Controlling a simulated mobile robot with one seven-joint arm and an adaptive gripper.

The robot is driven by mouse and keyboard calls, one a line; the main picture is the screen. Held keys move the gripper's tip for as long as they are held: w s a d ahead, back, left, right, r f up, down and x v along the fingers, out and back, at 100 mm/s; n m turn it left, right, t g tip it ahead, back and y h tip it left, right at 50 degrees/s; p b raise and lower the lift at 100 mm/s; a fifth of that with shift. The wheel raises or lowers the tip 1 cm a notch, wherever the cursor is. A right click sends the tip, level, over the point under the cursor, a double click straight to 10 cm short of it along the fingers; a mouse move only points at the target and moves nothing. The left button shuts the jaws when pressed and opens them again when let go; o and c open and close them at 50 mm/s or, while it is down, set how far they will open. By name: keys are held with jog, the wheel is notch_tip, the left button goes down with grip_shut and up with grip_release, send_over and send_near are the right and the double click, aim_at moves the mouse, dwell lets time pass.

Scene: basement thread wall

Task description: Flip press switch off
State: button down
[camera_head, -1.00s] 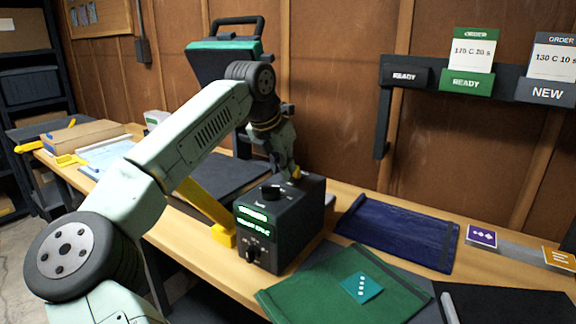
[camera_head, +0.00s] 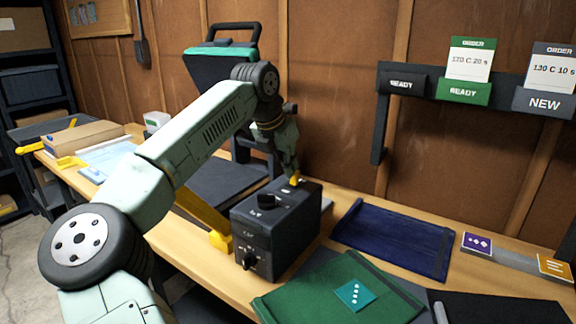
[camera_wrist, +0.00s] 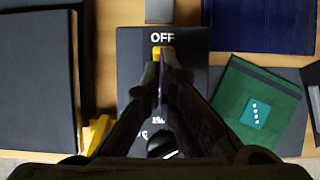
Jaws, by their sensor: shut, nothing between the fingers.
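A dark control box (camera_head: 275,228) stands on the wooden bench, with a black knob on top and another on its front. Its front displays are dark. The yellow press switch (camera_head: 296,181) is on the box's top, at the far side. In the wrist view the yellow switch (camera_wrist: 164,52) shows just below the white "OFF" label, partly hidden by my fingers. My gripper (camera_head: 292,172) is shut and empty, pointing down at the switch. In the wrist view its fingertips (camera_wrist: 162,66) are at the switch's near edge; I cannot tell whether they touch it.
A green pouch (camera_head: 310,300) with a teal dotted tag and a blue pouch (camera_head: 395,238) lie right of the box. The dark press (camera_head: 225,62) with a green-trimmed head stands behind. Order cards hang on the wall rack (camera_head: 500,91).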

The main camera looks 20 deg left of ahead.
jog(key=shift+r, duration=0.1)
jog(key=shift+r+p, duration=0.7)
jog(key=shift+r, duration=0.05)
